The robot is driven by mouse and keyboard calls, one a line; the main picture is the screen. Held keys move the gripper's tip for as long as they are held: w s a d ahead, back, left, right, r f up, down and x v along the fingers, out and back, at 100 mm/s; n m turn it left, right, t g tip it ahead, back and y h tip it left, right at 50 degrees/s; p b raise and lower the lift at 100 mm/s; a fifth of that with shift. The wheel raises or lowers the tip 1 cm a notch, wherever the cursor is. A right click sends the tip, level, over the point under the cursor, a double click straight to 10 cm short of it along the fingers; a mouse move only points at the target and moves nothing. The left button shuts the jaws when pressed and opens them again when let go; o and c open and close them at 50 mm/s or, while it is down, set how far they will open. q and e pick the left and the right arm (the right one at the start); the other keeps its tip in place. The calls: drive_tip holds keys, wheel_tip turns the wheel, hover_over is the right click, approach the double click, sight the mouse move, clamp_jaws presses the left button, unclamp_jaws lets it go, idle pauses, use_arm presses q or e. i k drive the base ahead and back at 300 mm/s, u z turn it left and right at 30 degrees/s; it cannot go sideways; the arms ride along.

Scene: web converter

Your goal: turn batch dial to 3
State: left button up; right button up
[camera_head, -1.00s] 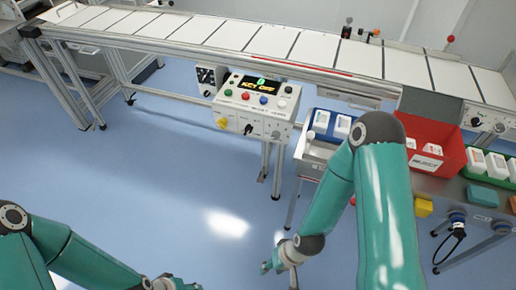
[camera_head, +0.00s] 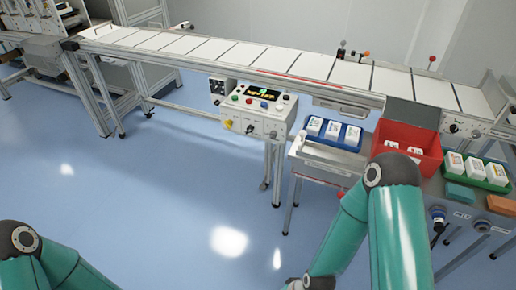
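The control box (camera_head: 262,112) hangs at the front of the conveyor, in the middle of the head view. Its sloped top has a small display (camera_head: 262,92) with a green character and yellow text too small to read, and several coloured buttons. Its front face carries small dark knobs, one of them a dark dial (camera_head: 250,128); I cannot read the markings or tell which knob is the batch dial. My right arm reaches down to the bottom edge, well short of the box, and its gripper is out of view. My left arm is at the lower left; its gripper is out of view.
The conveyor (camera_head: 225,52) runs behind. Blue floor (camera_head: 150,190) lies open before the box.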

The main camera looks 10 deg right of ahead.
sight(273, 134)
drive_tip(key=z, duration=0.2)
drive_tip(key=i, duration=0.85)
drive_tip(key=u, duration=0.1)
